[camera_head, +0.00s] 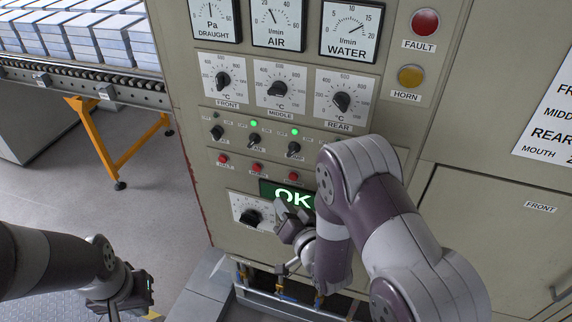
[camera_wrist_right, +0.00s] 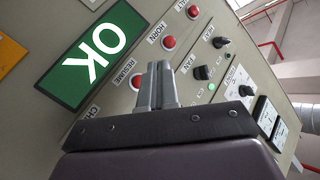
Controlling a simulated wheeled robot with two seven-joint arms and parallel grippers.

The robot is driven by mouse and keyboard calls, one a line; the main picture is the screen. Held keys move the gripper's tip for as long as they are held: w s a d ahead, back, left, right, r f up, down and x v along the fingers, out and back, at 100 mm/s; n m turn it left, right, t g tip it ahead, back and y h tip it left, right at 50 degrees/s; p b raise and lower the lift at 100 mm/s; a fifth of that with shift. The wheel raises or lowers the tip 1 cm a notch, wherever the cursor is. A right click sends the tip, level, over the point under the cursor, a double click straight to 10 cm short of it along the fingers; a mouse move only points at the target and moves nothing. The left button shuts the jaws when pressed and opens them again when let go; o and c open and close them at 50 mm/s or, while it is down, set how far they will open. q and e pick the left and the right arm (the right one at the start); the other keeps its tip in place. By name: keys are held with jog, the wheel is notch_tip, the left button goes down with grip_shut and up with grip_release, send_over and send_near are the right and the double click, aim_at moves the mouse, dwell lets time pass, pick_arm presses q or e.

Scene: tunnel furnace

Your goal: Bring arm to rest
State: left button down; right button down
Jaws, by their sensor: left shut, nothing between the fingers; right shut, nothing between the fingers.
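My right arm (camera_head: 345,205) reaches across the front of the beige control panel (camera_head: 400,130). My right gripper (camera_head: 285,212) is in front of the panel's lower part, beside the green OK display (camera_head: 272,192) and the lower dial (camera_head: 250,213). In the right wrist view its two grey fingers (camera_wrist_right: 156,88) are together with nothing between them, pointing toward the panel. I cannot tell whether they touch it. My left arm (camera_head: 50,262) is low at the left, and my left gripper (camera_head: 122,290) hangs near the bottom edge, shut and empty, away from the panel.
The panel has gauges, dials, switches and red buttons (camera_head: 257,168). Pipes with brass fittings (camera_head: 279,284) run below it. A roller conveyor (camera_head: 90,83) with stacked bricks (camera_head: 80,35) and an orange support (camera_head: 100,145) stand at the left. Open grey floor (camera_head: 130,205) lies between.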

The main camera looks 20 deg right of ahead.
jog(key=s+d+f+n+g+h+b, duration=0.1)
jog(key=s+d+f+n+g+h, duration=0.25)
jog(key=s+f+g, duration=0.7)
jog(key=s+d+r+n+g+b, duration=0.1)
jog(key=s+r+n+g+b, duration=0.1)
jog(key=s+r+g+b, duration=0.2)
notch_tip(320, 180, up, 3)
jog(key=shift+s+r, duration=0.15)
jog(key=shift+s, duration=1.05)
jog(key=shift+w, duration=0.1)
